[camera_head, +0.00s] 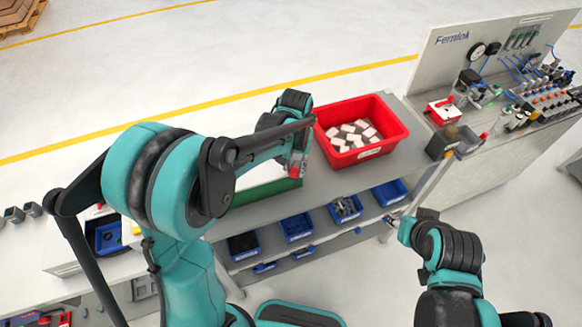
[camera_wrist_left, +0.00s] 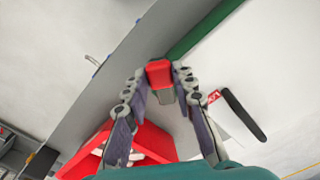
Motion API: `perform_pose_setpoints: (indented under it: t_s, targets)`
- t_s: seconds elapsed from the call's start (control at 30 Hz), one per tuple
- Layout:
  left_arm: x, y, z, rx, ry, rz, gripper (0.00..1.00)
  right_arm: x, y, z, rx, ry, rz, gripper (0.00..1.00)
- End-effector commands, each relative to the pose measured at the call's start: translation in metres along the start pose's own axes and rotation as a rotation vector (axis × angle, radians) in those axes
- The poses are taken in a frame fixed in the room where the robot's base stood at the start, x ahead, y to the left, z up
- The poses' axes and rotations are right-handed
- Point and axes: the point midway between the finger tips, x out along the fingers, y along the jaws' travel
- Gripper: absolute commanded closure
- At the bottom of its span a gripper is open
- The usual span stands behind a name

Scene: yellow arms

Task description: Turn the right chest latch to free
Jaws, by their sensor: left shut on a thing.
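The chest shows in the head view as a white top with a green front edge (camera_head: 262,194), on the grey bench left of the red bin. In the left wrist view its green edge (camera_wrist_left: 208,30) runs to the upper right beside a white surface. The right latch (camera_wrist_left: 160,73) is a small red block on a grey base. My left gripper (camera_wrist_left: 161,78) is shut on this latch, one finger on each side. In the head view my left gripper (camera_head: 296,167) is at the chest's right end and partly hides it. My right gripper (camera_head: 393,221) is by the bench front, its jaws too small to judge.
A red bin (camera_head: 396,128) of whitish blocks stands close right of my left gripper. Blue bins (camera_head: 296,227) sit on the shelf below. A panel bench (camera_head: 500,150) with hoses and knobs stands at right. A black handle (camera_wrist_left: 243,114) shows in the left wrist view.

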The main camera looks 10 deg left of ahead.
Motion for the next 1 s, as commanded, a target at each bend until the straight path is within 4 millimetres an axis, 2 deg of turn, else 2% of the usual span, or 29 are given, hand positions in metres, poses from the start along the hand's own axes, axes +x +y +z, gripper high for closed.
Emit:
perform_pose_setpoints:
  t_s: [0.5, 1.0]
  targets:
    - [0.0, 0.019, -0.004, -0.428, -0.001, 0.0, 1.0, 0.007, 0.0, 0.005, 0.0, 0.0, 0.0, 0.6]
    - [0.0, 0.025, -0.007, -0.586, -0.001, 0.0, 1.0, 0.009, 0.0, 0.007, 0.0, 0.0, 0.0, 0.6]
